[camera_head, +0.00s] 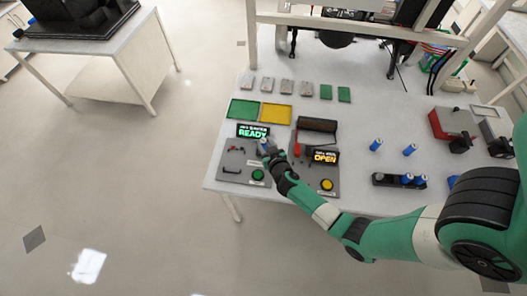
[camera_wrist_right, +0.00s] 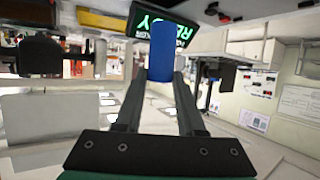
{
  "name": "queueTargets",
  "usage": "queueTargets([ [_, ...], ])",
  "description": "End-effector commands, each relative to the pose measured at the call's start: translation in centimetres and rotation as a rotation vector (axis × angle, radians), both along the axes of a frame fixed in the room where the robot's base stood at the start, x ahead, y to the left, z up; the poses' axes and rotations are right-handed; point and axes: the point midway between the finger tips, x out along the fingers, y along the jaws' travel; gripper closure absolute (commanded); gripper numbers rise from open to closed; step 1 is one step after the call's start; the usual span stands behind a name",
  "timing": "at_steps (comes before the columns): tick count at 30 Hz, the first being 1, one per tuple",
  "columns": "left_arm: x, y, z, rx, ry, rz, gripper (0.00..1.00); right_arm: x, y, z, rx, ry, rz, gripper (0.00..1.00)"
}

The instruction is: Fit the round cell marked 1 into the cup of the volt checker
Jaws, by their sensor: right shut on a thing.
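My right gripper (camera_head: 263,149) reaches over the table's front left, above a grey station with a lit green READY display (camera_head: 253,131). In the right wrist view the gripper (camera_wrist_right: 161,78) is shut on a blue round cell (camera_wrist_right: 162,52), held between the fingertips. No number on the cell is readable. The READY display (camera_wrist_right: 160,24) shows just behind it. The grey station (camera_head: 236,166) may be the volt checker; its small labels are not readable. I cannot make out its cup, nor whether the cell touches it. My left gripper is out of view.
A second station with an orange OPEN display (camera_head: 325,157) stands close on the right. Green (camera_head: 243,109) and yellow (camera_head: 276,113) trays lie behind. Blue cells (camera_head: 376,145) stand on the table, and others sit in a black rack (camera_head: 387,180). The table centre is mostly clear.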

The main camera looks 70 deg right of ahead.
Motion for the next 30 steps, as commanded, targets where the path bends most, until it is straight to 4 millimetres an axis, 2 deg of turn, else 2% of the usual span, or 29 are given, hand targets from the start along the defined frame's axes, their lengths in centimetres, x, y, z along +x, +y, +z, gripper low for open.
queueTargets([
  [1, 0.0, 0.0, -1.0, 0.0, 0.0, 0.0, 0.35, 0.4, -0.4, -0.9, -0.001, -0.002, 0.001, 1.0],
  [8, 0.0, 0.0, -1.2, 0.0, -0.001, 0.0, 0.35, 0.7, -0.8, -1.3, 0.0, -0.001, 0.001, 1.0],
  [11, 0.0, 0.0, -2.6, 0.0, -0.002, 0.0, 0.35, 1.1, -1.5, -2.7, -0.001, -0.002, 0.001, 1.0],
  [15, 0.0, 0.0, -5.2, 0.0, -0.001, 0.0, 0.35, 1.0, -1.3, -5.2, -0.001, -0.002, 0.002, 1.0],
  [27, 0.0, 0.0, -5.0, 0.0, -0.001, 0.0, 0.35, 1.0, -1.3, -5.2, -0.001, -0.001, 0.002, 1.0],
  [28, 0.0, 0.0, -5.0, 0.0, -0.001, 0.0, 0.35, 1.0, -1.3, -5.2, 0.0, 0.0, 0.001, 0.58],
  [30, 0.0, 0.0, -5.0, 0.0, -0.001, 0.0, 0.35, 1.0, -1.3, -5.2, 0.0, 0.0, 0.001, 0.46],
])
